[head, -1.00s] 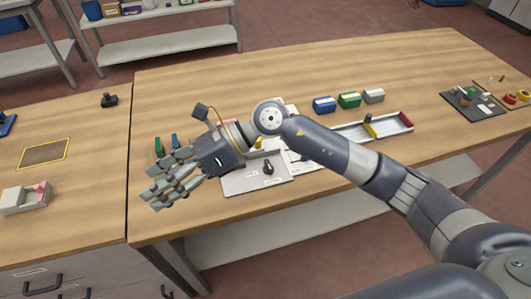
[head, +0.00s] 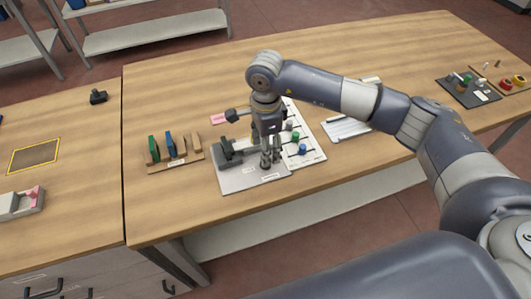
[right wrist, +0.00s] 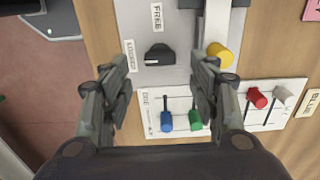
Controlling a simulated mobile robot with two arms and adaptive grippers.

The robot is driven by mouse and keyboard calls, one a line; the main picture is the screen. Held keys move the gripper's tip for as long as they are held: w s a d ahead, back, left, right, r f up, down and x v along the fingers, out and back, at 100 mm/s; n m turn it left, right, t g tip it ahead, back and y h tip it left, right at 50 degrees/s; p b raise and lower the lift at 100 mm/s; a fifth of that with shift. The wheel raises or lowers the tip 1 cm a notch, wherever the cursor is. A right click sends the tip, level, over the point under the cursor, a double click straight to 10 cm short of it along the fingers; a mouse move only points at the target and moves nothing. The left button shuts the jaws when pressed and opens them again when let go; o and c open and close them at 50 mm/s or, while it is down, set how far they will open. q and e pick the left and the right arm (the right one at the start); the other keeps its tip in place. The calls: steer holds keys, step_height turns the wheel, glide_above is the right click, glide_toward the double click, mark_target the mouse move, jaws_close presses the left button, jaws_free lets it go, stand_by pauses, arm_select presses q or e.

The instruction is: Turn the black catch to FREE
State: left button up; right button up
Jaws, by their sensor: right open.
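The black catch (right wrist: 158,54) sits on a light grey plate (right wrist: 182,30) in the right wrist view. A FREE label (right wrist: 157,17) is above it and a LOCKED label (right wrist: 132,57) to its left. Which label the catch points at is hard to tell. My right gripper (right wrist: 160,77) is open and empty, its fingers either side of and a little below the catch in that picture, with no visible contact. In the head view my right gripper (head: 248,163) points down over the plate (head: 237,182), and the catch cannot be made out there. My left gripper is out of view.
A yellow knob (right wrist: 219,54) is close to the right finger. A white panel with blue (right wrist: 167,121), green (right wrist: 195,120) and red (right wrist: 258,97) knobs adjoins the plate. A wooden rack (head: 178,160) with green and blue pieces stands left. Bare table lies in front.

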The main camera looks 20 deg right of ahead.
steer(key=shift+f+p, duration=0.35)
steer(key=shift+f, duration=2.05)
steer(key=c, duration=1.1)
